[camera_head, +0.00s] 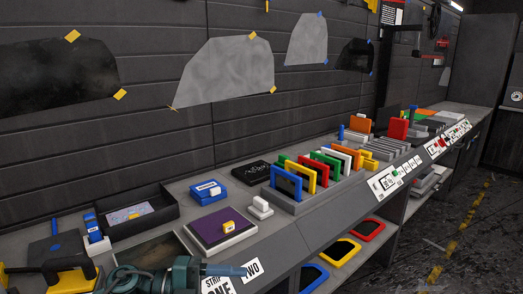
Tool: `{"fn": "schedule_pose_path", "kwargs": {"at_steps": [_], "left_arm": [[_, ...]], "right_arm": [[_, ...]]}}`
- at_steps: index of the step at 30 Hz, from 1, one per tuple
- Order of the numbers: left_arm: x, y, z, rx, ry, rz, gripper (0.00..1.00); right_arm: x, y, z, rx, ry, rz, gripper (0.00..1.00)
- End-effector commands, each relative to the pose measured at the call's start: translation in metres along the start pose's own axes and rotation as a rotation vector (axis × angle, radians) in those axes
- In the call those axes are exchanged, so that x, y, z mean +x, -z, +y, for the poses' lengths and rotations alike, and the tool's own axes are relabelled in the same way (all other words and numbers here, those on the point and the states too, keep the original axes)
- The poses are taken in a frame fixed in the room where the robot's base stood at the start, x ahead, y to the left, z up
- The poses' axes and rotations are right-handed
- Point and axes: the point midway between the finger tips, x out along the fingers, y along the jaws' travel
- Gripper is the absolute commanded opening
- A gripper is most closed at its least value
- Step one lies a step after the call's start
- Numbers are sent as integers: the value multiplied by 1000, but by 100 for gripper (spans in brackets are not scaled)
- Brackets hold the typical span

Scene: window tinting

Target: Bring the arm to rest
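Neither of my grippers nor my arms shows in the head view. The long grey workbench (268,237) runs from the lower left to the far right along a dark panelled wall. A teal power tool (183,274) with a blue-grey nozzle lies at the near end, cut off by the bottom edge. A yellow and black tool (68,272) lies to its left, also partly cut off.
A black tray (163,216), a blue box (208,192), a purple pad (218,230) and a rack of coloured cards (285,198) crowd the bench. Several film pieces are taped to the wall. Coloured trays (343,252) sit on the shelf below. The floor at right is mostly clear.

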Motion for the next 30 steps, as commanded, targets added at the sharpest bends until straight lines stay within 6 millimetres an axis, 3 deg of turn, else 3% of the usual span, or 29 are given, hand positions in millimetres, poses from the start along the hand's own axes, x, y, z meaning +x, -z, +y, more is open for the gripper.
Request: {"fn": "schedule_pose_path", "kwargs": {"at_steps": [3,7,10,12,18,21,25,30], "left_arm": [[15,10,3,-179,324,-90,56],[3,2,22,-424,600,-287,56],[-17,-6,59,-648,744,-482,56],[-33,-5,97,-821,805,-630,56],[-67,29,210,-1268,819,-981,56],[-74,49,243,-1404,787,-1072,56],[-77,64,263,-1488,759,-1124,56],[-77,66,267,-1503,753,-1132,56]], "right_arm": [[-2,-3,0,3,-1,-10,36],[-3,-9,-1,6,-1,-23,36],[-4,-12,-1,8,-2,-31,36],[-4,-12,-1,8,-3,-33,36],[-5,-10,0,10,-5,-32,36],[-4,-9,0,9,-6,-30,36],[-3,-7,1,8,-7,-25,36],[-2,-4,2,7,-8,-20,36]]}}
